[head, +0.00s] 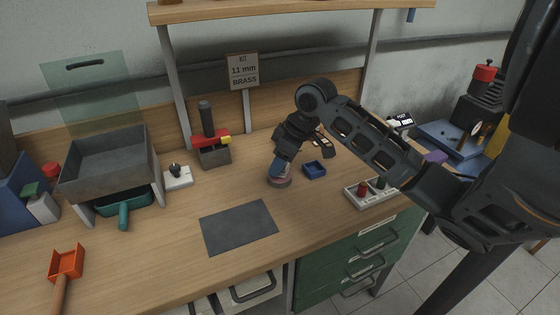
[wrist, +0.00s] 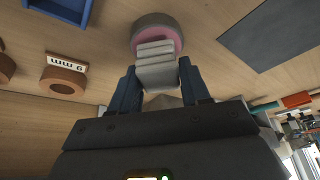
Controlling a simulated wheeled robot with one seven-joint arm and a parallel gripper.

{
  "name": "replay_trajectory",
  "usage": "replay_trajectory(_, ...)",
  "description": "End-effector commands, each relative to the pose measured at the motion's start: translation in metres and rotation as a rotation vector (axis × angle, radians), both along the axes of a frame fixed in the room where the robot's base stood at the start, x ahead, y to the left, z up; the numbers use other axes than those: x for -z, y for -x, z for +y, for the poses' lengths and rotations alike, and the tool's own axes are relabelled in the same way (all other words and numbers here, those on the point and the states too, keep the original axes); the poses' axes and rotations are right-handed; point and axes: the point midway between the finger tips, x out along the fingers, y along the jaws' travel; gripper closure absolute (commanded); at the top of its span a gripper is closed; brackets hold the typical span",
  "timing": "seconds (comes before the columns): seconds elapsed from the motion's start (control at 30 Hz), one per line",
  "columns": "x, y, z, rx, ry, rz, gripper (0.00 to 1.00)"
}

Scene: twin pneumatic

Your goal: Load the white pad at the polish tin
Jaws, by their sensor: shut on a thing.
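The polish tin (head: 279,181) is a low round tin on the bench, left of a small blue tray. My gripper (head: 281,168) points down right over the tin. In the wrist view my gripper (wrist: 158,84) is shut on the white pad (wrist: 156,66), a pale block between its two blue fingers. The pad's far end overlaps the pink polish in that view; I cannot tell whether it touches. In the head view the pad is mostly hidden by the fingers.
The blue tray (head: 314,170) is close on the right. A white rack (head: 372,193) with red and green pieces stands farther right. A dark mat (head: 239,227) lies front left. A sign (head: 243,71) reads "KIT 11 mm BRASS". A brown "9 mm" holder (wrist: 64,81) shows in the wrist view.

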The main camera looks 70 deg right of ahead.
Motion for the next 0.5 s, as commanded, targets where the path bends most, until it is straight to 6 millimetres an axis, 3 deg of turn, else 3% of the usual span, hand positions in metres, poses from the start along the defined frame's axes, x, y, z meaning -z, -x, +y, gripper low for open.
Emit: replay_trajectory(0.5, 0.0061, 0.0, 0.0, 0.0, 0.0, 0.0, 0.78)
